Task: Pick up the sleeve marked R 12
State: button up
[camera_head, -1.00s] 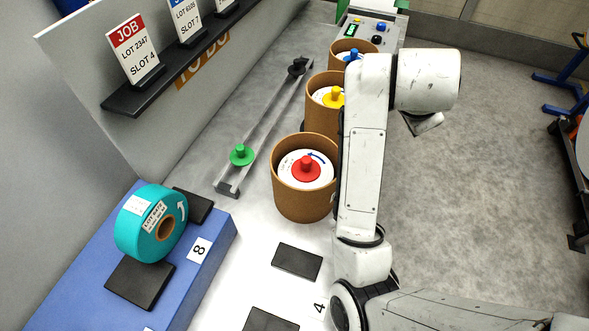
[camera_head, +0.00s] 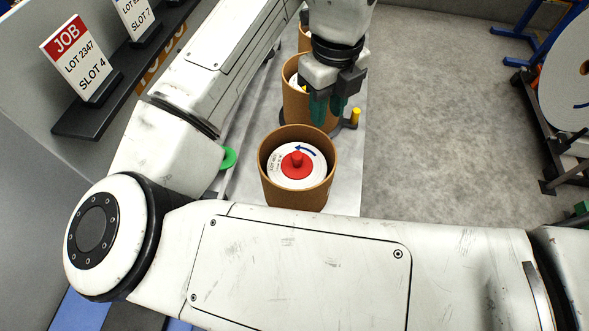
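No R 12 mark is legible. The nearest brown open-topped sleeve (camera_head: 297,196) stands upright on the pale bench, with a white disc and red knob (camera_head: 297,160) inside; the disc's small print is unreadable. A second brown sleeve (camera_head: 296,105) stands behind it, its yellow-knobbed inside mostly hidden by my gripper. A third brown sleeve (camera_head: 304,38) is farther back, mostly hidden by my arm. My gripper (camera_head: 328,112), with green fingers, points down just beyond the nearest sleeve, in front of the second one's right side. The fingers are close together; whether they are shut is unclear.
A yellow post (camera_head: 355,117) on a dark base stands right of my gripper. A green knob (camera_head: 228,158) is left of the nearest sleeve. A job card (camera_head: 80,60) reads LOT 2347, SLOT 4. A big grey reel (camera_head: 568,75) stands right. Floor between is clear.

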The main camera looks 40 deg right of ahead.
aim_at(326, 137)
jog(key=f, duration=0.3)
jog(key=f+p, duration=0.1)
jog(key=f, duration=0.2)
jog(key=f+p, duration=0.1)
jog(key=f, duration=0.1)
jog(key=shift+d+f, duration=0.25)
jog(key=shift+f, duration=0.15)
grip_shut()
